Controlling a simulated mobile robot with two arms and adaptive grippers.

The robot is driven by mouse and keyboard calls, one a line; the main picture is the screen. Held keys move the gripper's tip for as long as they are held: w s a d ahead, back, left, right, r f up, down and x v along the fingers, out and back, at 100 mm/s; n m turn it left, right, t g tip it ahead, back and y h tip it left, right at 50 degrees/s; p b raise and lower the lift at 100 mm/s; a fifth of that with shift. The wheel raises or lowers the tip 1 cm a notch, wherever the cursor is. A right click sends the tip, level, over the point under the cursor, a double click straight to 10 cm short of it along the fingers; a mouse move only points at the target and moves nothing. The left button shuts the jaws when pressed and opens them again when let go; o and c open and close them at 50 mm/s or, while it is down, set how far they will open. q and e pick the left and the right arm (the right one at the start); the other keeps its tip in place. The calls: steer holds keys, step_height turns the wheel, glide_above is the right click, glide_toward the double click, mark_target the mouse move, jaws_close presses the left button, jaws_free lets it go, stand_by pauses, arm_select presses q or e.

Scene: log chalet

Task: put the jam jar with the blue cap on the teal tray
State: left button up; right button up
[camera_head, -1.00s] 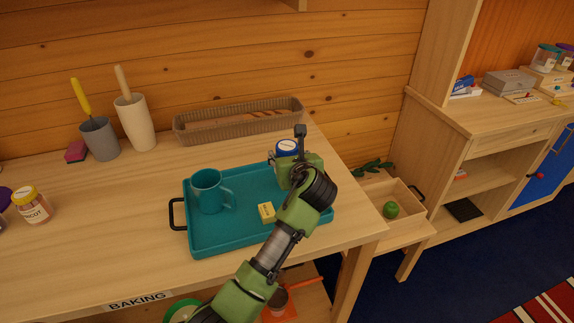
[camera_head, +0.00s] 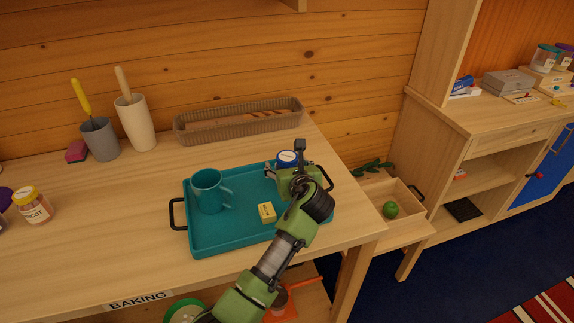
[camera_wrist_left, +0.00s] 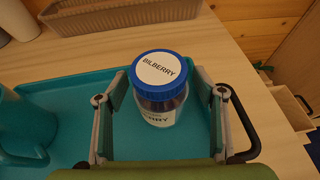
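The jam jar with the blue cap (camera_head: 287,158) stands upright on the far right part of the teal tray (camera_head: 215,241). In the left wrist view the jar (camera_wrist_left: 160,82) has a white lid label reading BILBERRY. My left gripper (camera_wrist_left: 161,95) is open around the jar, one finger on each side, with teal tray showing between fingers and glass. In the head view the left gripper (camera_head: 292,172) hides the jar's lower part. My right gripper is in neither view.
A teal mug (camera_head: 207,191) and a small yellow block (camera_head: 267,212) share the tray. Behind is a brown basket (camera_head: 240,121). An apricot jar (camera_head: 33,205), a grey cup (camera_head: 100,140) and a cream vase (camera_head: 135,124) stand left. The table's right edge is close to the tray.

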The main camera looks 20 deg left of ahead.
arm_select(q)
steer(key=shift+r, duration=0.2)
steer(key=p+v, duration=1.1)
steer(key=v, duration=0.1)
steer(key=shift+p, duration=0.3)
steer(key=shift+f, duration=0.1)
